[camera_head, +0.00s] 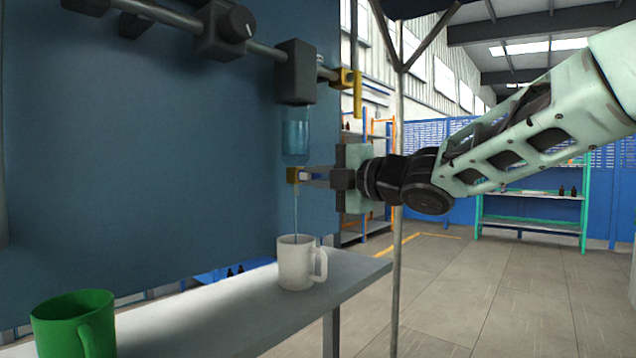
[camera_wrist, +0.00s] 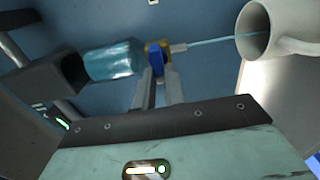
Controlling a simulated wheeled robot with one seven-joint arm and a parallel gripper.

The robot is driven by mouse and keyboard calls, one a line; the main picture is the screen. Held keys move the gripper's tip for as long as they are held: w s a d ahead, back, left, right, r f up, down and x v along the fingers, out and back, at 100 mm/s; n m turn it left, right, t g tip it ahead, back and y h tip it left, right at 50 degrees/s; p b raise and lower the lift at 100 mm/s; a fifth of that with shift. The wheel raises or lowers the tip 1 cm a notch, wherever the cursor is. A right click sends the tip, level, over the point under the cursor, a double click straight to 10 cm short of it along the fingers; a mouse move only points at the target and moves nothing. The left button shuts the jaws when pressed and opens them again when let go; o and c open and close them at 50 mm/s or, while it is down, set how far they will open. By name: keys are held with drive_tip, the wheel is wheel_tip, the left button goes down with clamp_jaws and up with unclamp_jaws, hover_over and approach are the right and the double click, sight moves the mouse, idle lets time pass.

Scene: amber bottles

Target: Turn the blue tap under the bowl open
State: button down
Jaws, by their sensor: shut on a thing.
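The bowl (camera_head: 295,131) is a translucent blue vessel under a dark block. It also shows in the wrist view (camera_wrist: 112,61). Beneath it is the tap, with a brass-coloured body (camera_head: 292,175) and a blue handle (camera_wrist: 156,60); the handle is hidden in the head view. My gripper (camera_head: 305,177) reaches in from the right, and in the wrist view its fingers (camera_wrist: 157,85) are shut on the blue handle. A thin pale-blue stream (camera_head: 295,211) runs from the tap's spout down to a white mug (camera_head: 296,264). The mug also shows in the wrist view (camera_wrist: 257,32).
The white mug stands on a grey shelf (camera_head: 205,318). A green mug (camera_head: 74,326) stands at the near left, well apart from it. A blue panel (camera_head: 150,170) rises behind. A rail (camera_head: 170,17) with a knob (camera_head: 238,23) crosses above. A thin pole (camera_head: 397,260) stands right of the shelf.

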idle(0.3)
drive_tip(key=c, duration=1.5)
unclamp_jaws()
drive_tip(key=shift+o, duration=0.2)
drive_tip(key=v, duration=1.7)
drive_tip(key=shift+s+d+f, duration=0.1)
drive_tip(key=shift+s+d, duration=0.05)
